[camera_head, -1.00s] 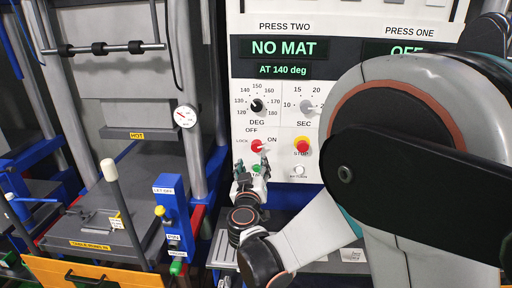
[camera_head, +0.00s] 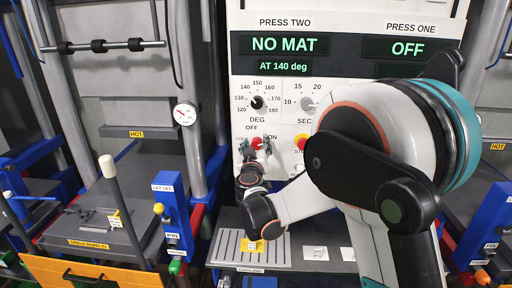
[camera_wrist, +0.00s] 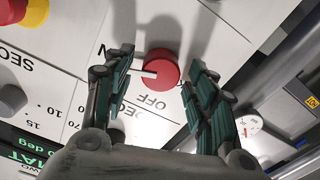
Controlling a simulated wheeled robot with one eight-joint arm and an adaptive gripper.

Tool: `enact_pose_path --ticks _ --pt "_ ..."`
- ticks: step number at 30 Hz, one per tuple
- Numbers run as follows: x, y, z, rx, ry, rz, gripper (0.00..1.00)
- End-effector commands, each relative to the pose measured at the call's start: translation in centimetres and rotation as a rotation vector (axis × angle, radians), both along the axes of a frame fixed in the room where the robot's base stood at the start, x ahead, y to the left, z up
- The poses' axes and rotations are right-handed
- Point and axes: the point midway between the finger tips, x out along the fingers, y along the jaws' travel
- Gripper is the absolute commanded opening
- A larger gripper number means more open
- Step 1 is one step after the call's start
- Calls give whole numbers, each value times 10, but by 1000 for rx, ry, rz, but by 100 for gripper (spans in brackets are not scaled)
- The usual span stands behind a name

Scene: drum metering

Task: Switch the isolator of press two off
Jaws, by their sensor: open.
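The isolator of press two is a red round knob (camera_head: 257,143) low on the white panel, under the DEG dial. In the wrist view the red knob (camera_wrist: 163,65) shows a white pointer aimed left, toward the partly hidden ON label; the OFF label (camera_wrist: 155,102) is below it. My gripper (camera_head: 255,149) is open in front of the knob. In the wrist view its two fingers (camera_wrist: 162,72) stand on either side of the knob with gaps visible. Whether they touch it I cannot tell.
Above are the DEG dial (camera_head: 257,102), the SEC dial (camera_head: 308,103) and the press two display (camera_head: 284,46) reading NO MAT. A red and yellow stop button (camera_head: 301,142) is close to the right. A grey slotted shelf (camera_head: 226,246) lies below.

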Motion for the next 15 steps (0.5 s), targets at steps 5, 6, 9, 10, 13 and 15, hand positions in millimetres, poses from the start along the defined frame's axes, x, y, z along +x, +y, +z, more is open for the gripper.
enact_pose_path --ticks 5,6,9,10,13,15 --pt "0 0 0 0 0 0 29" --pt "0 0 0 0 0 0 20" --pt "0 0 0 0 0 0 8" --pt "0 0 0 0 0 0 8" --pt "0 0 0 -1 0 0 8" --pt "0 0 0 -6 0 0 8"
